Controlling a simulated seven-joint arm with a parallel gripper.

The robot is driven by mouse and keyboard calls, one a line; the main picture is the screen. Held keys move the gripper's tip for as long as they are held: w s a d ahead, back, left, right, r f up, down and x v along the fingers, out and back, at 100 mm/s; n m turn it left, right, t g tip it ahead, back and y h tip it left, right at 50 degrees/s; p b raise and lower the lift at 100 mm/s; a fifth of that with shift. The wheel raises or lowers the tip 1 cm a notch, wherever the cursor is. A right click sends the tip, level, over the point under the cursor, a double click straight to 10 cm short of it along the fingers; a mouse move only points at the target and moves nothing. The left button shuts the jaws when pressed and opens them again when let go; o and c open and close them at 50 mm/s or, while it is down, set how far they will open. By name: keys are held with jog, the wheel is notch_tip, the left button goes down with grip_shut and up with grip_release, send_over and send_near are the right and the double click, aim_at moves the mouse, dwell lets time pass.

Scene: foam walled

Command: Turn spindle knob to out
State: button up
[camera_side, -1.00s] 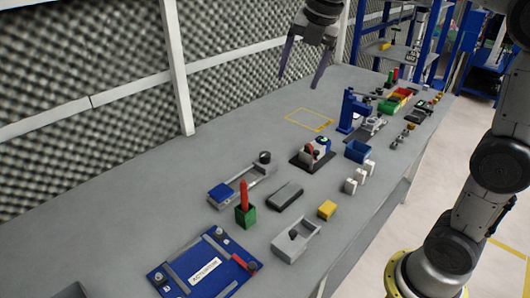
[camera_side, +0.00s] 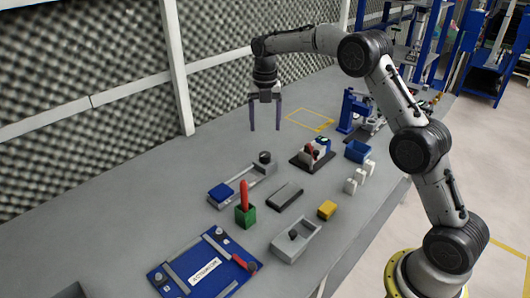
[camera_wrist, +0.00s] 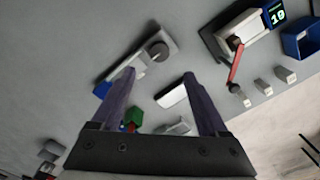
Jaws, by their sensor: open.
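A grey rail device (camera_side: 240,188) lies on the bench, with a blue block (camera_side: 221,192) at its near left end. A round dark knob (camera_side: 265,157) stands at its far right end; I take this for the spindle knob. In the wrist view the knob (camera_wrist: 158,50) shows beyond my fingertips, with the rail (camera_wrist: 142,66) running down to the left. My gripper (camera_side: 265,127) points down with its fingers apart and empty. It hangs above the bench near the knob, not touching it. Any marking for the out position is too small to read.
A device with a red lever (camera_side: 309,149) and a small display (camera_wrist: 277,13) stands to the right. A dark flat block (camera_side: 286,195), a green holder (camera_side: 245,216) with a red handle, and a blue bin (camera_side: 357,151) are nearby. Bench behind the rail is clear.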

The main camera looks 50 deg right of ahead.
aim_at(265, 154)
notch_tip(265, 154, down, 11)
dwell(0.4)
grip_shut()
dwell(0.4)
jog(key=shift+m, duration=0.3)
